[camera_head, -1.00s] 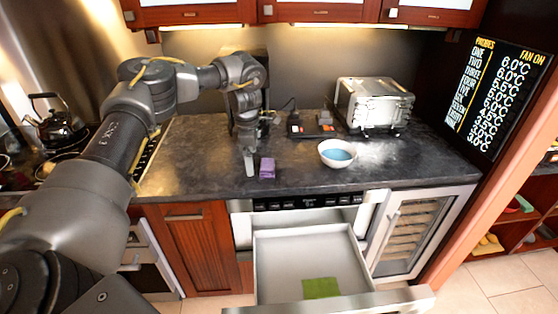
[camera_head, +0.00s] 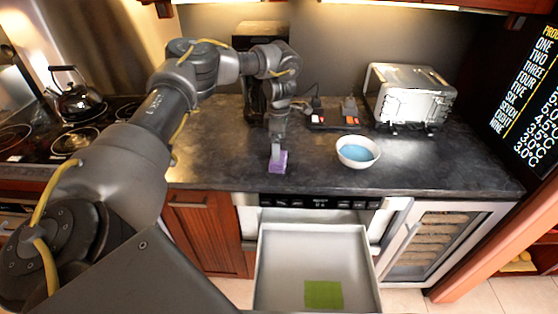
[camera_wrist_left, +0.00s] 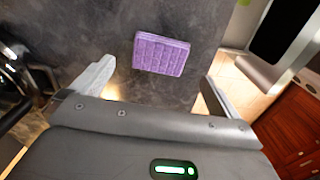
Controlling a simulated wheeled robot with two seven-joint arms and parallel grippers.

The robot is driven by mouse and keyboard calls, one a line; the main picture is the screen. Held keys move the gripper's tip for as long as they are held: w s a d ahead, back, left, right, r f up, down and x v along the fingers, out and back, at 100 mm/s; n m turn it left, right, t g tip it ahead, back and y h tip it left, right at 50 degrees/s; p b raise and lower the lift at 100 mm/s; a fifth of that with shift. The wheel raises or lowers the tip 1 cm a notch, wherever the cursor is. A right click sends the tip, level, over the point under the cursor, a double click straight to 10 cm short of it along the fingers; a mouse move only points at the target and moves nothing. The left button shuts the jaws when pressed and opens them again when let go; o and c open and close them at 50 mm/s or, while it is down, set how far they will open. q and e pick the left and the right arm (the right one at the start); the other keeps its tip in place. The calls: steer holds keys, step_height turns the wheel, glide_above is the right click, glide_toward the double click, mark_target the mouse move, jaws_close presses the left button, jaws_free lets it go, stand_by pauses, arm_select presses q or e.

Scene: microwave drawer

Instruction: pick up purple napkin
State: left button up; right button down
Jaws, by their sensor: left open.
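The purple napkin (camera_head: 278,162) lies folded on the dark countertop near its front edge, above the open drawer. In the left wrist view the napkin (camera_wrist_left: 161,54) lies flat beyond the fingertips, between the lines of the two fingers. My left gripper (camera_head: 276,152) is directly over or just behind the napkin, pointing down. The left wrist view shows my left gripper (camera_wrist_left: 155,78) with its fingers wide apart and nothing between them. The head view does not show clearly whether a finger touches the napkin. My right gripper is in neither view.
A white bowl with blue contents (camera_head: 357,152) stands right of the napkin. A silver toaster oven (camera_head: 408,95) is behind it. The drawer (camera_head: 312,252) is open below, with a green cloth (camera_head: 323,294) inside. A kettle (camera_head: 77,93) stands on the stove at left.

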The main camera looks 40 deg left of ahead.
mark_target(279, 167)
arm_select(q)
steer(key=shift+f, duration=0.2)
steer(key=shift+s+f+p, duration=0.1)
steer(key=shift+s+p, duration=0.1)
steer(key=shift+p, duration=0.1)
step_height(279, 167, down, 5)
steer(key=shift+a+r+p, duration=0.1)
steer(key=shift+p, duration=0.9)
steer(key=shift+c, duration=0.8)
steer(key=c, duration=0.7)
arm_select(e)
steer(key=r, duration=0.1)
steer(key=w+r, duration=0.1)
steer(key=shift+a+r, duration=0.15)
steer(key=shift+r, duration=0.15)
